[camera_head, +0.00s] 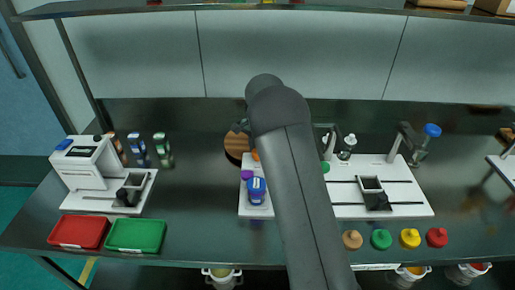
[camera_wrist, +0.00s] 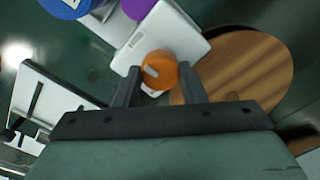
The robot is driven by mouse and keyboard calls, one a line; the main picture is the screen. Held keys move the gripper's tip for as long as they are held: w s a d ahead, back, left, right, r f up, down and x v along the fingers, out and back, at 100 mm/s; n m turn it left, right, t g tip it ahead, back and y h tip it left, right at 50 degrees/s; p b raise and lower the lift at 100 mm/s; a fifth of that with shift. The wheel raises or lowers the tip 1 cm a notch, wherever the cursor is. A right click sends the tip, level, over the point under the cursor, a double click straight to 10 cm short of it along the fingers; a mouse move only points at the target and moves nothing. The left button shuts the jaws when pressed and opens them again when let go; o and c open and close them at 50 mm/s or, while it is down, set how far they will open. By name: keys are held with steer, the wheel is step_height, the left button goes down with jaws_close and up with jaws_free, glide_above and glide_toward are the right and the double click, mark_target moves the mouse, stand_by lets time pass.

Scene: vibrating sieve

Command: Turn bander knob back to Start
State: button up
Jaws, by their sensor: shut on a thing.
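The bander knob (camera_wrist: 158,72) is a round orange knob with a pale mark, on a white device (camera_wrist: 190,38). In the wrist view it sits between the two fingertips of my gripper (camera_wrist: 159,76), which is shut on it. The mark points toward the lower left of that view; no Start label can be read. In the head view only a sliver of the orange knob (camera_head: 255,155) shows beside my arm, and the arm hides my gripper.
A round wooden board (camera_wrist: 245,62) lies right beside the device. A blue-lidded jar (camera_head: 256,190) and a purple item (camera_head: 246,174) stand close by. Red (camera_head: 80,231) and green (camera_head: 136,235) trays lie at left. Several coloured knobbed pieces (camera_head: 381,239) line the front right edge.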

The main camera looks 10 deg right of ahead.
steer(key=shift+m, duration=0.3)
steer(key=o, duration=1)
steer(key=shift+r, duration=0.1)
step_height(320, 180, up, 17)
steer(key=shift+r, duration=0.15)
